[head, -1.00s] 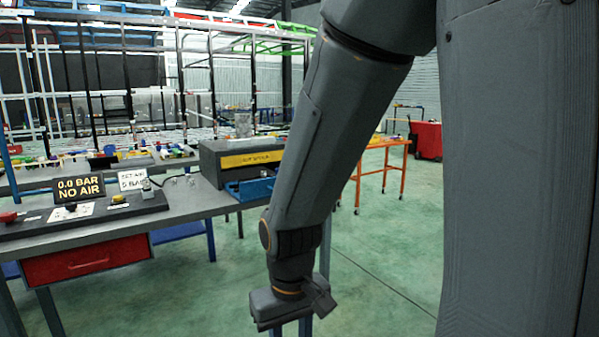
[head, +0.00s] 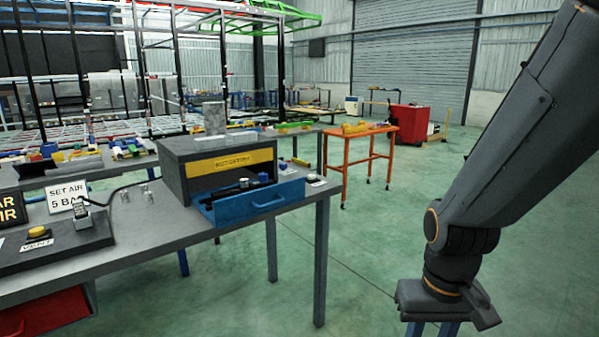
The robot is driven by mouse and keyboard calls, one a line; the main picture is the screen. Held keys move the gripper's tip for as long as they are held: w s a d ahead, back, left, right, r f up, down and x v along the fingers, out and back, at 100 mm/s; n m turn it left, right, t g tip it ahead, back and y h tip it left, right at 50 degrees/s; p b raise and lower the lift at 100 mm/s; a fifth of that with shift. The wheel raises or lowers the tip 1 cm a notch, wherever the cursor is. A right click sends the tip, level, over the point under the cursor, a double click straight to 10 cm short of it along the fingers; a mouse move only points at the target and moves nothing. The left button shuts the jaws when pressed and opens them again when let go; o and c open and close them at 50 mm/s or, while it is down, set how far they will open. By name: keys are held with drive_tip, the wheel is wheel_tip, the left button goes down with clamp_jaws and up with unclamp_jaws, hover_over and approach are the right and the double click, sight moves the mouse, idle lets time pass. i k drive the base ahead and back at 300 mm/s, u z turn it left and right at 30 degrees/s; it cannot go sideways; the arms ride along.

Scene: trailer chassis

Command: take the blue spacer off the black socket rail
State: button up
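An open blue drawer (head: 272,206) juts from a dark grey cabinet (head: 180,174) on the workbench. A long black piece, apparently the socket rail (head: 226,192), lies in the drawer. A small blue piece, apparently the spacer (head: 263,178), shows at its right end. It is too small to tell exactly how it sits on the rail. My gripper (head: 432,329) hangs at the lower right, off the bench and well to the right of the drawer. Its two fingers stand apart with floor visible between them. Their tips are cut off by the frame's lower edge.
An orange table (head: 358,137) and red cabinet (head: 408,124) stand behind. Green floor is clear between bench and arm.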

sight(263, 177)
drive_tip(key=i, duration=1.45)
drive_tip(key=u, duration=0.7)
